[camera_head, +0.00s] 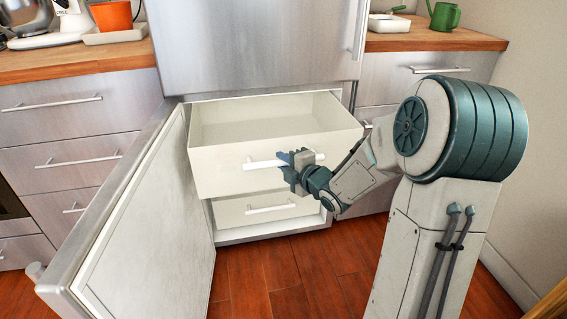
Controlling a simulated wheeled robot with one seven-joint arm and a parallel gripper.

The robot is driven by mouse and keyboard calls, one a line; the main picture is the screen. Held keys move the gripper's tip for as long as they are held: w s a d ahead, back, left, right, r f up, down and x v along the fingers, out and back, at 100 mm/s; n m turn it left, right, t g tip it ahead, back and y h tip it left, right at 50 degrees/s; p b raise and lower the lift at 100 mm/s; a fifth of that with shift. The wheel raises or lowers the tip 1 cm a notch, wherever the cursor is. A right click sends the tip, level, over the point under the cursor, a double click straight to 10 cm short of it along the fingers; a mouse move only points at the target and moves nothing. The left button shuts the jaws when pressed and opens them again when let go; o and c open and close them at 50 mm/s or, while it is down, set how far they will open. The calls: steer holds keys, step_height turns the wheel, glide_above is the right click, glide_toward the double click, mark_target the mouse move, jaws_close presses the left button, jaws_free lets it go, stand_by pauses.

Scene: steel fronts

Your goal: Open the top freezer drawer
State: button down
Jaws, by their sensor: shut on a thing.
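The top freezer drawer (225,172) is a white box pulled well out of the freezer, and its inside looks empty. Its white bar handle (262,163) runs across the front. My gripper (291,161) is shut on the right part of this handle; the fingers partly hide it. The freezer door (150,210) stands wide open to the left. A lower drawer (235,210) with its own white handle (270,209) is shut beneath the top one.
Steel-fronted drawers (70,158) with bar handles stand to the left, and more cabinets (400,75) stand to the right. Wooden counters (75,62) hold an orange pot (112,16) and a green watering can (445,16). The red wood floor (262,275) in front is clear.

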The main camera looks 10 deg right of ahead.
steer(key=shift+s+a, duration=0.1)
steer(key=shift+s, duration=0.2)
steer(key=c, duration=1.3)
jaws_free()
steer(key=shift+c, duration=0.2)
steer(key=b+v, duration=0.2)
steer(key=v, duration=1.2)
steer(key=shift+w+r, duration=0.1)
steer(key=shift+r, duration=0.05)
